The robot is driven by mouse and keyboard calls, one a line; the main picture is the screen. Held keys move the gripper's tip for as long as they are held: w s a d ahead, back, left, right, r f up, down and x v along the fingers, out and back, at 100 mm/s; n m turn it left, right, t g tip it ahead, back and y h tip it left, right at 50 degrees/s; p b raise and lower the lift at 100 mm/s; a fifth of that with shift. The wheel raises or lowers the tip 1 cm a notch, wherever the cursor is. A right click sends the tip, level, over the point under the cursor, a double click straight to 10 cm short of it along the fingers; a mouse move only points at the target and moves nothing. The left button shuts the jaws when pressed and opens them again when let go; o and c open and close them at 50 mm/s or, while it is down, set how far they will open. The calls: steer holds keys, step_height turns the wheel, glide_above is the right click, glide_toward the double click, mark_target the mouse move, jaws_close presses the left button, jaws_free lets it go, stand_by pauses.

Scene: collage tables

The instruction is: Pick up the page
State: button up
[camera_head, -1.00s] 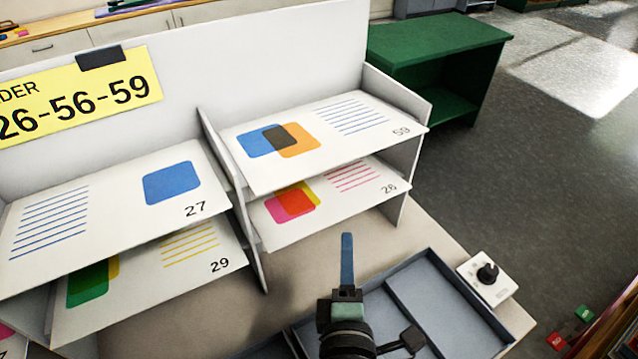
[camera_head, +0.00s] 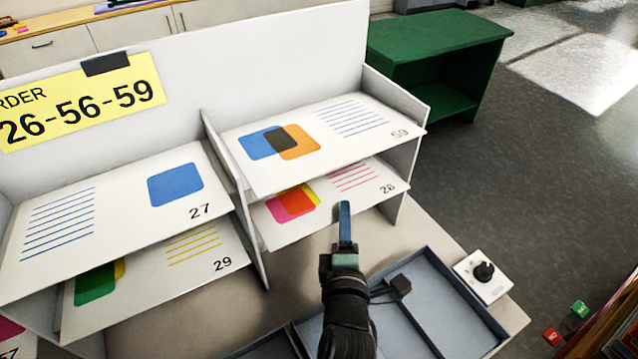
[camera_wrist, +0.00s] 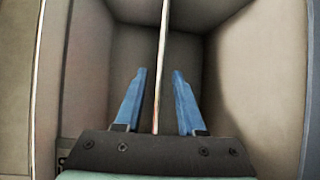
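The page numbered 26 (camera_head: 355,192), with pink and yellow blocks and pink lines, lies on the lower right shelf under the page numbered 59 (camera_head: 365,145). My gripper (camera_head: 345,208) is at the front edge of page 26, its blue fingers pointing into the shelf. In the wrist view my gripper (camera_wrist: 159,73) is open, one finger on each side of a thin page edge (camera_wrist: 162,50). Gaps show on both sides, so the fingers do not appear to press on it. The far part of page 26 is hidden under page 59.
Pages 27 (camera_head: 120,225) and 29 (camera_head: 200,265) lie on the left shelves. A yellow order sign (camera_head: 85,105) reads 26-56-59. A grey-blue tray (camera_head: 455,305) and a white box with a black knob (camera_head: 484,277) are on the table below.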

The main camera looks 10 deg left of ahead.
jaws_close()
stand_by(1.3)
